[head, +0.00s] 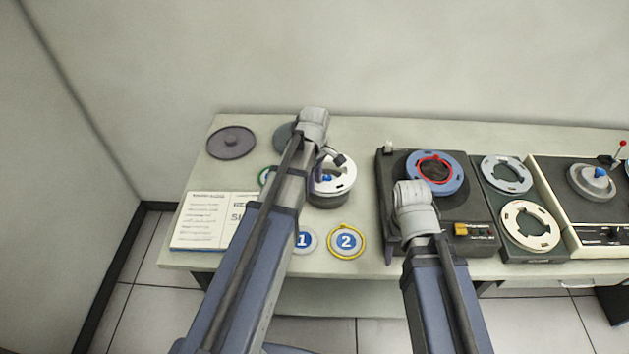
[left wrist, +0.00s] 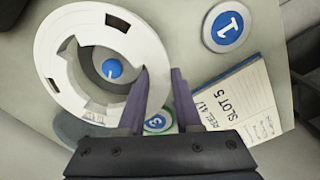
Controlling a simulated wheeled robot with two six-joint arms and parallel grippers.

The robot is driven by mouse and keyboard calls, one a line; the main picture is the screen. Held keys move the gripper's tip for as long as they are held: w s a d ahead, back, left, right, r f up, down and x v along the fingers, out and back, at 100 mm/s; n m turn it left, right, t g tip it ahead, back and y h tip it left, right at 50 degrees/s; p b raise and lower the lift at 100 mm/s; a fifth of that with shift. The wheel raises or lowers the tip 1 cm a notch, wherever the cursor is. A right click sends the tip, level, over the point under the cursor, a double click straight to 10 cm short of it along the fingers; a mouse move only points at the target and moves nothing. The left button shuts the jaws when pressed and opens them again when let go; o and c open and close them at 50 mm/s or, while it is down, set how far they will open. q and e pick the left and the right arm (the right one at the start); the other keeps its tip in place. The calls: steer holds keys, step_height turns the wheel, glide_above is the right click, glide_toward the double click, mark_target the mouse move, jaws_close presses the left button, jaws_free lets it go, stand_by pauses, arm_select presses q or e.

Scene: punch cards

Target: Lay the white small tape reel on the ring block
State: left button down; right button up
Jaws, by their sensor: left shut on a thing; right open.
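The white small tape reel (head: 345,173) is in my left gripper (head: 322,180). In the left wrist view the purple fingers (left wrist: 162,88) are shut on the rim of the white reel (left wrist: 62,50). A dark round block (head: 328,200), which looks like the ring block, is directly under the reel. Its blue-topped hub (left wrist: 112,68) shows through the reel's hole. I cannot tell whether the reel touches the block. My right gripper (head: 413,195) is open over the dark tape unit; its fingers are mostly hidden.
Discs marked 1 (head: 303,241) and 2 (head: 346,241) lie in front of the block. An open notebook (head: 200,220) and a dark disc (head: 231,142) are at the left. A dark tape unit (head: 390,163) with a blue reel (head: 455,172) stands right. Bare table (head: 365,205) lies between.

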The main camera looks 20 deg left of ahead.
arm_select(q)
steer(key=shift+f+b, duration=2.7)
steer(key=shift+f, duration=0.05)
steer(key=c, duration=0.5)
jaws_free()
steer(key=c, duration=0.4)
steer(key=shift+o, duration=0.2)
steer(key=shift+r, duration=0.1)
step_height(320, 180, up, 9)
steer(key=p, duration=0.9)
